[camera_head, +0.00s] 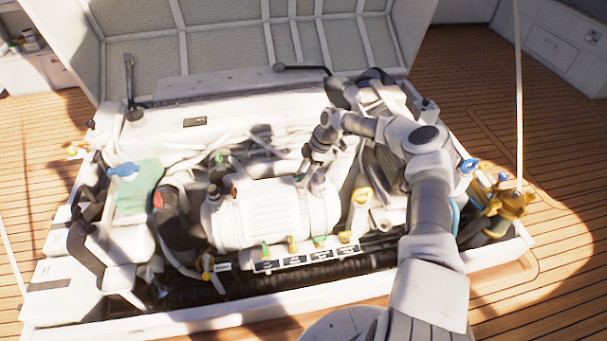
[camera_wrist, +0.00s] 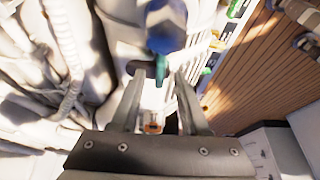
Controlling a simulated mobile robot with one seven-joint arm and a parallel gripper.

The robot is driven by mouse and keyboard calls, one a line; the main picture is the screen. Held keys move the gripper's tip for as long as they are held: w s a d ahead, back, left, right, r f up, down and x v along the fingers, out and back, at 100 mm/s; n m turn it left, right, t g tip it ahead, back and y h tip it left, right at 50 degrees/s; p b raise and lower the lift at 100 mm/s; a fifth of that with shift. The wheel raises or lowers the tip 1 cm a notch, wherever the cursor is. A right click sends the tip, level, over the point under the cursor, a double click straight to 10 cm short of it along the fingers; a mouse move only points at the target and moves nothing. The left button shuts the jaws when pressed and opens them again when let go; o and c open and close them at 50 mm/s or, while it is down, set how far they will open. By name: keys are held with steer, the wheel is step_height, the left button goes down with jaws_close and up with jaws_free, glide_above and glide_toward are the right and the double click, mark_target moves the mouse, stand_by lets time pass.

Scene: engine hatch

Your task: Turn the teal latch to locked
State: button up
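A small dark-teal piece, which looks like the teal latch (camera_wrist: 161,69), shows between and just beyond my fingertips in the wrist view. A dark slot lies beside it. A blurred blue part (camera_wrist: 166,32) sits right above it in that picture. My gripper (camera_wrist: 157,82) is open, its two fingers apart with the teal piece in line with the gap. Contact cannot be told. In the head view my gripper (camera_head: 305,178) points down at the top of the white ribbed cylinder (camera_head: 265,215), and it hides the teal piece there. The latch's setting cannot be read.
A row of small green and yellow handles (camera_head: 291,244) stands along the front of the cylinder. Hoses and pipes crowd the bay. The raised hatch lid (camera_head: 230,45) stands behind. Wooden deck (camera_head: 565,235) surrounds the bay.

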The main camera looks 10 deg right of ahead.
jaws_close()
steer(key=shift+r+m, duration=0.1)
steer(key=shift+m, duration=0.3)
steer(key=m+t+p, duration=0.1)
steer(key=m, duration=0.1)
steer(key=shift+s+m, duration=0.1)
steer(key=shift+m, duration=0.3)
steer(key=m+t, duration=0.1)
steer(key=m, duration=0.1)
steer(key=m+t+h+p, duration=0.1)
steer(key=m, duration=0.2)
steer(key=shift+s, duration=0.15)
steer(key=m, duration=0.2)
steer(key=m+t+h, duration=0.1)
steer(key=m, duration=0.1)
steer(key=shift+a+m+h, duration=0.2)
steer(key=shift+m+h, duration=0.1)
steer(key=shift+m, duration=0.1)
steer(key=shift+m+t+h+b, duration=0.3)
steer(key=shift+m+h+b, duration=0.45)
steer(key=shift+m, duration=1.55)
steer(key=shift+o, duration=0.2)
jaws_free()
steer(key=shift+a, duration=0.1)
